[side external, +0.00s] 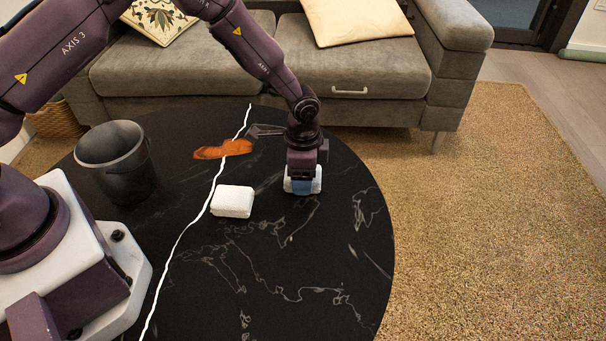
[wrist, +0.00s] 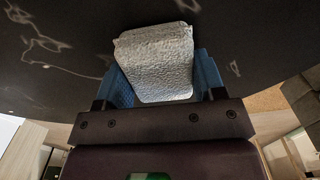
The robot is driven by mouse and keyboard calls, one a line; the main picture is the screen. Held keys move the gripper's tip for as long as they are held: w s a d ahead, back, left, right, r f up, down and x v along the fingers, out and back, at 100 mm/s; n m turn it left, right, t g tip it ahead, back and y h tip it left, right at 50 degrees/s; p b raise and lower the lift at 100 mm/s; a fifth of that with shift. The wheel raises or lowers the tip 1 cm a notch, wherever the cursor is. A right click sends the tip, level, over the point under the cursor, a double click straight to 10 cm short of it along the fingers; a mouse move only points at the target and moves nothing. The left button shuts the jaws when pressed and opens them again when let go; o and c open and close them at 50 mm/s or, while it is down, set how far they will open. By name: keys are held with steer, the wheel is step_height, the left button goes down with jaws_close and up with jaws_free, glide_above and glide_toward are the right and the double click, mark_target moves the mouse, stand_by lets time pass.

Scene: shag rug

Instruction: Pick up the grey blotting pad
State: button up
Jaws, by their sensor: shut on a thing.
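My gripper (side external: 302,187) points down at the black round table, its blue fingers shut on a pale block with a rough surface (side external: 317,184). In the wrist view this block (wrist: 155,62) looks light grey and sits between the two blue fingers; I take it as the grey blotting pad. In the side view most of it is hidden behind the fingers, and it is at or just above the tabletop; I cannot tell if it touches. A second, similar white block (side external: 232,201) lies on the table to the left of my gripper.
A dark grey bucket (side external: 114,163) stands at the table's left. An orange-brown flat item (side external: 223,149) lies between bucket and gripper. The black marbled table (side external: 330,265) is clear at the front and right. A grey sofa (side external: 365,75) stands behind it.

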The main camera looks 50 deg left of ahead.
steer(key=shift+r, duration=0.55)
steer(key=s+a+r, duration=0.2)
steer(key=s+r, duration=0.9)
steer(key=s, duration=0.2)
steer(key=shift+s+a+r, duration=0.2)
steer(key=shift+s+r, duration=0.2)
steer(key=shift+o, duration=0.6)
steer(key=w+a+f+n, duration=0.1)
steer(key=a+f+n, duration=0.1)
steer(key=a, duration=0.4)
steer(key=w+a+f+n, duration=0.1)
steer(key=a+f+n, duration=0.1)
steer(key=a, duration=0.5)
steer(key=w+a+f+n, duration=0.2)
steer(key=a+n, duration=0.2)
steer(key=a, duration=0.2)
steer(key=shift+a+f, duration=0.15)
steer(key=shift+c, duration=0.3)
steer(key=shift+w+a+n, duration=0.15)
steer(key=shift+w+n, duration=0.15)
steer(key=shift+n, duration=0.1)
steer(key=shift+f, duration=2.85)
